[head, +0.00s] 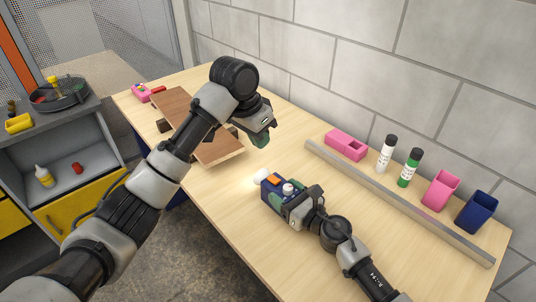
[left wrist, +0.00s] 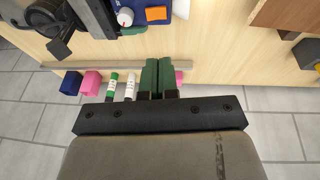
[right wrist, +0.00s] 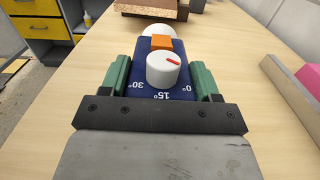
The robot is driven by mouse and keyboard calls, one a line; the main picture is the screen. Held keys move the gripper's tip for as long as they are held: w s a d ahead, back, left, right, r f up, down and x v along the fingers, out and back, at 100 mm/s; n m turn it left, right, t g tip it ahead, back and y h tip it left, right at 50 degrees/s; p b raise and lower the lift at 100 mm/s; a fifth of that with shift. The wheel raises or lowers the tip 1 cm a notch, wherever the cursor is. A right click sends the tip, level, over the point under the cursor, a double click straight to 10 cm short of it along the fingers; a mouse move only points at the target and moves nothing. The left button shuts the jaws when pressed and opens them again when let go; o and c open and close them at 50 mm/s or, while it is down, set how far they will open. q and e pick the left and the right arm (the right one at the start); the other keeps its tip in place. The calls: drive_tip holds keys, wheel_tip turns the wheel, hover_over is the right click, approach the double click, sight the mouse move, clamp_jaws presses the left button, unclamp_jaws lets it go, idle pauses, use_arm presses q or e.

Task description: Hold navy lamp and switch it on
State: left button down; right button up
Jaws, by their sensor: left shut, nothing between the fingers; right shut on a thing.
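The navy lamp (head: 267,191) lies on the wooden table, with a white rounded bulb (head: 261,177) at its far end. My right gripper (right wrist: 161,82) is shut on the lamp, one green finger along each side. My left gripper (head: 262,137) is shut and empty, above the table beyond the lamp. Its green fingers meet in the left wrist view (left wrist: 158,78).
A metal rail (head: 400,203) runs along the wall side. Behind it stand a pink box (head: 346,144), white and green bottles (head: 407,167), a pink cup (head: 440,190) and a navy cup (head: 477,212). A brown board (head: 210,146) lies at the far left, partly behind my left arm.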

use_arm(q)
drive_tip(key=shift+v, duration=1.15)
drive_tip(key=shift+w+a, duration=0.1)
use_arm(e)
drive_tip(key=o, duration=1.1)
